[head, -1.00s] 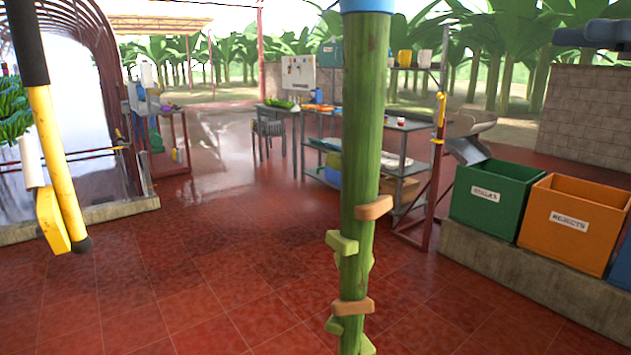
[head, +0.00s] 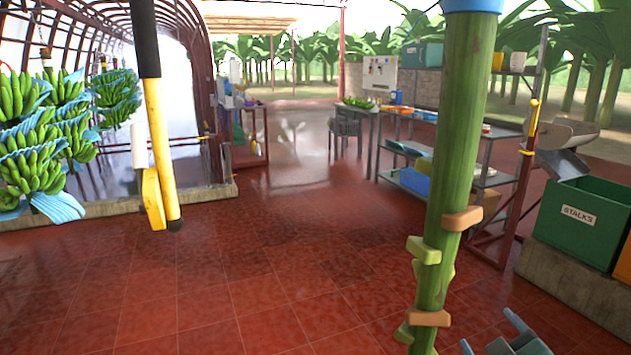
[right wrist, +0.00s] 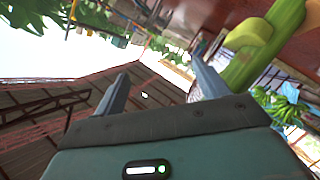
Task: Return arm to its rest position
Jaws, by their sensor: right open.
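My right gripper (head: 490,335) shows at the bottom right of the head view, low and to the right of the hanging green stem (head: 460,150). In the right wrist view its two fingers (right wrist: 165,95) stand apart with nothing between them. The stem hangs upright with a slight tilt and carries several short green and tan stubs (head: 432,318). In the right wrist view the stem (right wrist: 262,45) passes behind the right finger; I cannot tell how far off it is. My left gripper is not in view.
A yellow and black tool (head: 158,150) hangs at the left, before banana bunches (head: 35,150). A green STALKS bin (head: 580,218) stands on a ledge at the right. A metal shelf table (head: 480,180) stands behind the stem. The red tiled floor (head: 260,270) is clear in the middle.

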